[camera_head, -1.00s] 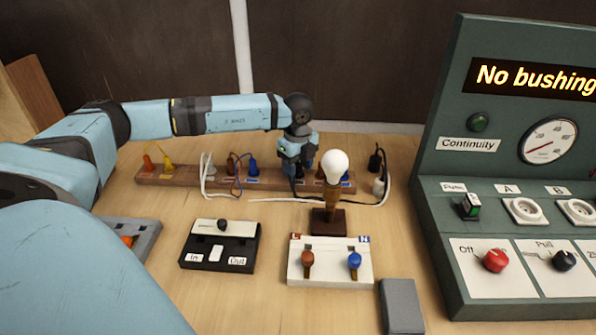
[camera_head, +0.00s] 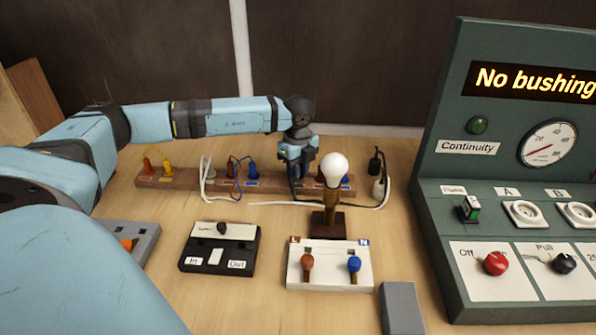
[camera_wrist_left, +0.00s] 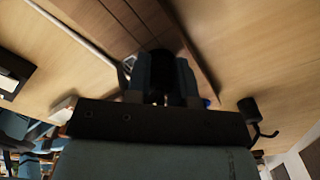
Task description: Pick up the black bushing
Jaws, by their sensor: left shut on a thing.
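My left gripper (camera_head: 297,168) points down over the wooden rack (camera_head: 200,181), behind the lamp. In the left wrist view the gripper (camera_wrist_left: 160,88) is shut on a dark, roundish piece, which looks like the black bushing (camera_wrist_left: 161,62). My right gripper is in neither view.
The rack holds several coloured plugs, such as a yellow one (camera_head: 168,165). A lamp with a white bulb (camera_head: 334,171) stands close in front of the gripper. White and black cables lie around the rack. A green test panel (camera_head: 440,150) reading "No bushing" stands at the right.

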